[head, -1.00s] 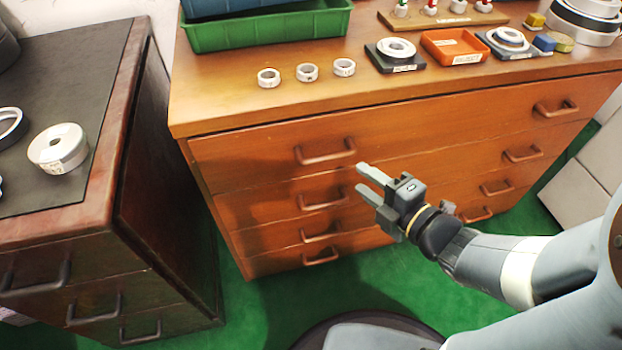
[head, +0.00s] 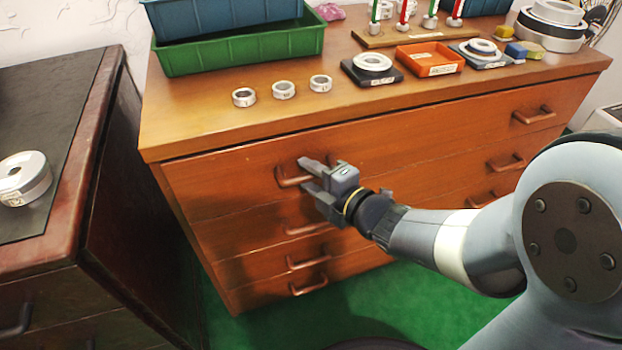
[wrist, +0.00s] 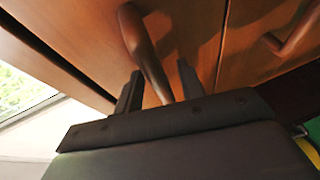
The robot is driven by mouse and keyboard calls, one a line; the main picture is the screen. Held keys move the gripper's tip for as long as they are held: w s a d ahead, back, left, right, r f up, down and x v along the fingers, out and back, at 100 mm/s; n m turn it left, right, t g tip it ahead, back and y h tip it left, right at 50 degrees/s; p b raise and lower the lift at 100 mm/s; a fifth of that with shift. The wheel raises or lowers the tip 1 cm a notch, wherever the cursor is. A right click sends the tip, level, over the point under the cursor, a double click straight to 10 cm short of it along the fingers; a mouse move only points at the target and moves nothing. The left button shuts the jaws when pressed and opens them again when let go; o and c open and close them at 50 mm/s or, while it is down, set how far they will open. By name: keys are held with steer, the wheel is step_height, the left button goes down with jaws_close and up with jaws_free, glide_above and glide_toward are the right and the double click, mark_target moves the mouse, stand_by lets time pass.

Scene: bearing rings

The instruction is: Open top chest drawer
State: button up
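The wooden chest (head: 220,132) has a wide top drawer (head: 400,130) with two dark bar handles, and its front looks flush with the chest. My gripper (head: 305,174) is at the left handle (head: 285,181) of that top drawer. In the wrist view, the handle (wrist: 146,50) runs down between the two open fingers (wrist: 158,88), one on each side. I cannot tell whether either finger touches it. The right handle (head: 533,115) of the top drawer is free.
Lower drawers with handles (head: 308,261) sit below. On the chest top are three small rings (head: 284,90), a green bin (head: 240,52), an orange tray (head: 430,59) and a black ring stand (head: 371,70). A dark cabinet (head: 98,150) stands at the left.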

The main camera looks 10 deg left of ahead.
steer(key=shift+w, duration=0.1)
steer(key=shift+c, duration=0.5)
jaws_close()
